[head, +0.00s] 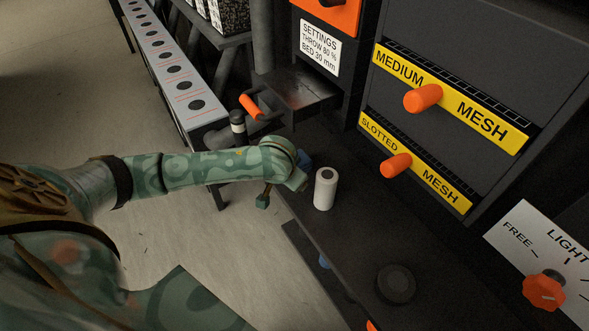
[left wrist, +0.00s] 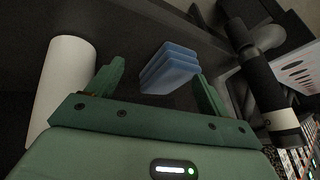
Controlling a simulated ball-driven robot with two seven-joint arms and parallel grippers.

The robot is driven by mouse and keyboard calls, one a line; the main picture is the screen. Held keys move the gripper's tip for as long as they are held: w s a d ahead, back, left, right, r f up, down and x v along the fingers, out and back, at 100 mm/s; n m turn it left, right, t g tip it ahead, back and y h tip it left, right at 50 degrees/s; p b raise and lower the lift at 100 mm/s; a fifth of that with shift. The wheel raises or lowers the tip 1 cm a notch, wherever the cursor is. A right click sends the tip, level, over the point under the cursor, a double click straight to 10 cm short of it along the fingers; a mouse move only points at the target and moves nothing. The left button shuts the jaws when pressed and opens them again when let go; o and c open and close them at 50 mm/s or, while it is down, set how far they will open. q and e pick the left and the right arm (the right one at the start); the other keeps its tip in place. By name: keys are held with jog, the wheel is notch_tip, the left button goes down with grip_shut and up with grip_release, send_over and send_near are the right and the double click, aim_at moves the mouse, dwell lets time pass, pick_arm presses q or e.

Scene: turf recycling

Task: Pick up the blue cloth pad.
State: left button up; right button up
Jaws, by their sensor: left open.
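My left gripper (head: 280,195) is open over the dark bench, its fingers empty. In the left wrist view, a blue cloth pad (left wrist: 168,68), looking like several stacked layers, lies beyond and between the two open fingertips (left wrist: 158,78). I see no contact between the fingers and the pad. My right gripper is not in view.
A white paper roll (head: 325,189) stands close beside the gripper; it also shows in the left wrist view (left wrist: 60,85). A black round disc (head: 396,284) lies farther along the bench. Orange-handled mesh drawers (head: 423,98) rise behind. A grey pipe with an orange handle (head: 251,107) is nearby.

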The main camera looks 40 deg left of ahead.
pick_arm(q)
jog(key=shift+w+a, duration=0.3)
jog(key=shift+w, duration=0.4)
jog(key=shift+w+a+f+b, duration=0.1)
jog(key=shift+w+a+b, duration=0.2)
jog(key=shift+w+b, duration=0.3)
jog(key=shift+w+a+f+b, duration=0.1)
jog(key=shift+w+a+b, duration=0.25)
jog(key=shift+w, duration=0.3)
jog(key=b+x, duration=0.1)
jog(key=x, duration=0.1)
jog(key=shift+w+f+b, duration=0.25)
jog(key=shift+f+b, duration=0.05)
jog(key=shift+b, duration=0.1)
jog(key=shift+r, duration=0.2)
jog(key=c, duration=0.7)
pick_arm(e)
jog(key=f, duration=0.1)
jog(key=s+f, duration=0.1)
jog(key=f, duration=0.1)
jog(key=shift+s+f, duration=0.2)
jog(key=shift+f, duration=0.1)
